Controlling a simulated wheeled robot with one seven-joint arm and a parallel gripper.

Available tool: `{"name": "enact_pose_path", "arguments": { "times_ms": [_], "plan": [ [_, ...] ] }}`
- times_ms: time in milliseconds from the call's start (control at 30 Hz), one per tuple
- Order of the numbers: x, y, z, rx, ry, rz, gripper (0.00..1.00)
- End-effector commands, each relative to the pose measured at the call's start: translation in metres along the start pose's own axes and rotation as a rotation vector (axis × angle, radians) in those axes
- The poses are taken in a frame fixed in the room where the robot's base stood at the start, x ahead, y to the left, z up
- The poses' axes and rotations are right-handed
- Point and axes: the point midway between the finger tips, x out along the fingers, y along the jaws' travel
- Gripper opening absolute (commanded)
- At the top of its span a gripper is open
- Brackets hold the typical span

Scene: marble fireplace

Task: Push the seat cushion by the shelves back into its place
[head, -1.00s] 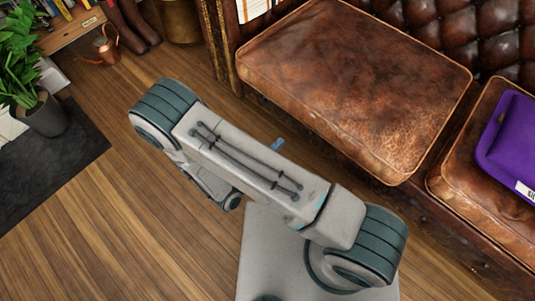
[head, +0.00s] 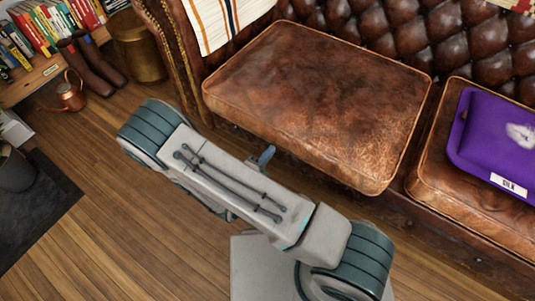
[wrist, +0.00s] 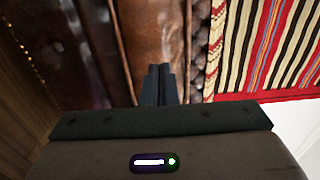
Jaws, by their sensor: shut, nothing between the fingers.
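The brown leather seat cushion (head: 320,100) lies on the sofa at the end near the shelves. Its front edge stands a little forward of the neighbouring cushion (head: 425,180), with a dark gap between the two. My gripper (head: 266,155) shows only as a small blue-grey tip beyond my forearm, low before the cushion's front face. In the wrist view my gripper's fingers (wrist: 158,85) are together and empty, pointing at brown leather (wrist: 150,30). I cannot tell whether they touch it.
A purple pillow (head: 495,140) lies on the neighbouring cushion. A striped throw (head: 225,20) hangs over the sofa arm. Book shelves (head: 45,75), boots (head: 90,65), a copper can (head: 70,95) and a brass pot (head: 138,48) stand at left. Wooden floor (head: 110,210) is clear in front.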

Motion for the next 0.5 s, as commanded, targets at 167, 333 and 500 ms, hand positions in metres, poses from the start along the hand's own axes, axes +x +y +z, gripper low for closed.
{"name": "enact_pose_path", "arguments": {
  "times_ms": [167, 333, 500],
  "plan": [
    [0.0, 0.0, 0.0, 0.0, 0.0, 0.0, 0.0],
    [0.008, 0.0, 0.0, -0.001, 0.001, 0.0, 0.0],
    [0.02, 0.0, 0.0, 0.0, 0.001, 0.0, 0.0]
  ]
}}
